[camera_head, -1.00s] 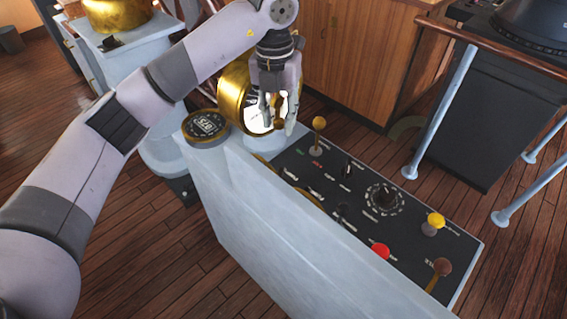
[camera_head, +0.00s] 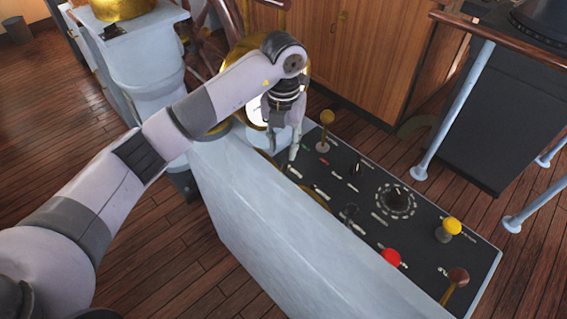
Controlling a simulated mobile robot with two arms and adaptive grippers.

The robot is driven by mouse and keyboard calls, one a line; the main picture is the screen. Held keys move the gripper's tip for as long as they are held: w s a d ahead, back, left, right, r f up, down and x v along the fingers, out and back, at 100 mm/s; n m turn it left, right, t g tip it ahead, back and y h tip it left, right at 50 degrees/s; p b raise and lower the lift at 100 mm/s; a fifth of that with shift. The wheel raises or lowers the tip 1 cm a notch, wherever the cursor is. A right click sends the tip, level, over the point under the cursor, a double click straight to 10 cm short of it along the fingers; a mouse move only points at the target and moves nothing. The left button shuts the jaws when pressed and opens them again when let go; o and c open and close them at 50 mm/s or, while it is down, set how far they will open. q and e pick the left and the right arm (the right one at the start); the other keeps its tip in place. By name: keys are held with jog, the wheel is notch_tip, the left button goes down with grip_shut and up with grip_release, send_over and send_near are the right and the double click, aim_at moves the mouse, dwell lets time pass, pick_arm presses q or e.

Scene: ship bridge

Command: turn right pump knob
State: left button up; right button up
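A black control panel (camera_head: 425,232) is set in the top of a pale blue console. It carries a small black knob (camera_head: 357,168) near its far edge, a second small black knob (camera_head: 350,212) nearer me, and a larger round black knob (camera_head: 397,194) inside a white dial ring. The labels are too small to read, so I cannot tell which is the right pump knob. My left gripper (camera_head: 284,147) points down over the panel's left end, left of these knobs. Its fingers look apart, with nothing seen between them. My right gripper is out of view.
A brass-knobbed lever (camera_head: 326,130) stands just right of my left gripper. A yellow-topped lever (camera_head: 449,229), a red button (camera_head: 390,258) and a brown-knobbed lever (camera_head: 456,280) stand at the panel's right. A railing (camera_head: 455,105) and wooden cabinet (camera_head: 350,50) lie beyond.

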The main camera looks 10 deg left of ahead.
aim_at(283, 169)
pick_arm(q)
notch_tip(283, 169, down, 8)
jog(key=shift+r+p, duration=0.25)
jog(key=shift+p, duration=0.6)
jog(key=shift+f, duration=0.6)
jog(key=shift+c, duration=0.6)
grip_shut()
